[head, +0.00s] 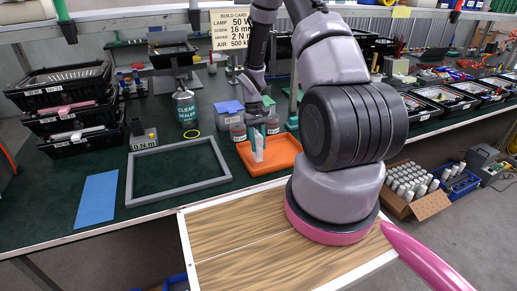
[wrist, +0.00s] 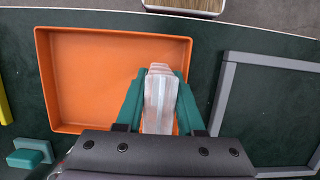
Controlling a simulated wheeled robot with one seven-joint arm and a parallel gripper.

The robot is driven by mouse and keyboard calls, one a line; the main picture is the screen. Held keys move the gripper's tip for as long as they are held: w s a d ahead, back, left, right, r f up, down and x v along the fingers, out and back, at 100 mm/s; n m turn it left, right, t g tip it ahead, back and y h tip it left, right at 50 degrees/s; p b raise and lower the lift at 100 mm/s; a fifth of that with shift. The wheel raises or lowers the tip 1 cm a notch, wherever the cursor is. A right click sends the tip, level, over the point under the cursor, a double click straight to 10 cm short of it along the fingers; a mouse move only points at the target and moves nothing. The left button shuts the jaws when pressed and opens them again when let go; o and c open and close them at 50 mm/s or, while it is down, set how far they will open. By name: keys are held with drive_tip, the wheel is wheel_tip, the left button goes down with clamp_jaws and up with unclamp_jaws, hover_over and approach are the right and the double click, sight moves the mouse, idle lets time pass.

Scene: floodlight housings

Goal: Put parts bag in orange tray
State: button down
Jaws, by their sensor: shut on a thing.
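The parts bag (wrist: 160,98) is a pale, translucent packet held between the green fingers of my gripper (wrist: 160,100). It hangs upright over the right part of the orange tray (wrist: 75,127) in the wrist view. In the head view the bag (head: 259,153) and my gripper (head: 259,136) are at the left part of the orange tray (head: 284,142). My gripper is shut on the bag. The rest of the tray looks empty. I cannot tell whether the bag's lower end touches the tray floor.
A grey frame (head: 133,176) lies left of the tray, with a blue sheet (head: 97,198) beside it. Stacked black bins (head: 62,100) are at the left. A green block (wrist: 30,152) is near the tray.

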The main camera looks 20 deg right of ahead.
drive_tip(key=shift+f, duration=1.1)
drive_tip(key=c, duration=0.5)
unclamp_jaws()
drive_tip(key=shift+f, duration=0.1)
